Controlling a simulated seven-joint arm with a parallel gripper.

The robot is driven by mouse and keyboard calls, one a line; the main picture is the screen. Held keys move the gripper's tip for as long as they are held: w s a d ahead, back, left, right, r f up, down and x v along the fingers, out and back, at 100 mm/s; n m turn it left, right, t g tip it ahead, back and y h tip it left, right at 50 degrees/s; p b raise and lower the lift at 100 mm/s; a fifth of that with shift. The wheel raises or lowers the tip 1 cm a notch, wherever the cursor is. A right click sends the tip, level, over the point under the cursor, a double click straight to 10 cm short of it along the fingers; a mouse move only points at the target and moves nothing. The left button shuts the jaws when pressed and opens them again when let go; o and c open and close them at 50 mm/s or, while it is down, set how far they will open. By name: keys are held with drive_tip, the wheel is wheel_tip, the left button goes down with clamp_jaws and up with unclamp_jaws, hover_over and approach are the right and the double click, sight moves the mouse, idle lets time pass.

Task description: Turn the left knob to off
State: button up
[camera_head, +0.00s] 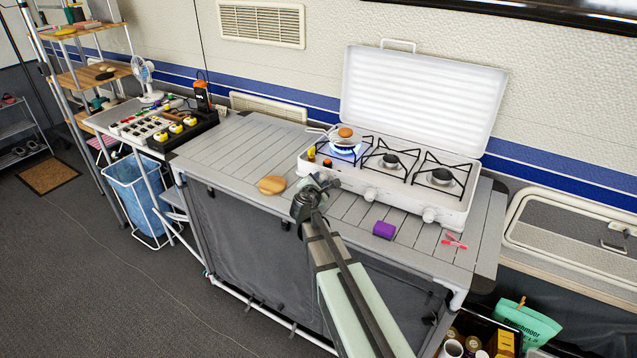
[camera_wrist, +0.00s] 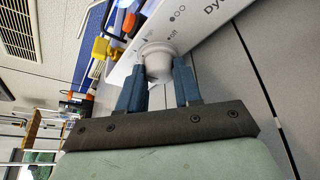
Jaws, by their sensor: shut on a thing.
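My gripper (camera_head: 318,184) is at the front left of the white camping stove (camera_head: 405,192). In the wrist view, the two blue fingers of my gripper (camera_wrist: 160,76) are shut on the white left knob (camera_wrist: 157,56), one on each side of it. The stove's front panel with printed marks is just behind the knob. In the head view my gripper hides the left knob. The left burner (camera_head: 345,149) burns with a blue flame. The middle knob (camera_head: 370,194) and the right knob (camera_head: 429,214) stand clear on the front panel.
A pan with a round brown item (camera_head: 346,132) is over the flame. A round wooden piece (camera_head: 272,185), a purple object (camera_head: 384,230) and a pink item (camera_head: 454,241) lie on the slatted table (camera_head: 225,150). The stove's raised lid (camera_head: 425,95) stands behind.

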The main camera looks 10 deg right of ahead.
drive_tip(key=o, duration=1)
drive_tip(key=shift+o, duration=0.2)
drive_tip(key=shift+n, duration=0.3)
drive_tip(key=shift+w+g, duration=0.1)
drive_tip(key=shift+g, duration=0.2)
drive_tip(key=shift+n, duration=0.3)
drive_tip(key=v, duration=1.3)
drive_tip(key=shift+s+a, duration=0.15)
drive_tip(key=shift+s, duration=0.1)
drive_tip(key=a+f+m+y, duration=0.15)
drive_tip(key=a+f, duration=0.35)
drive_tip(key=a, duration=0.5)
drive_tip(key=s+d+f+m+g, duration=0.3)
drive_tip(key=s+f, duration=0.1)
drive_tip(key=f, duration=0.5)
drive_tip(key=s+d+f+m+g, duration=0.3)
drive_tip(key=s+f+m, duration=0.1)
drive_tip(key=f, duration=0.6)
drive_tip(key=shift+s+f, duration=0.25)
drive_tip(key=shift+s, duration=0.1)
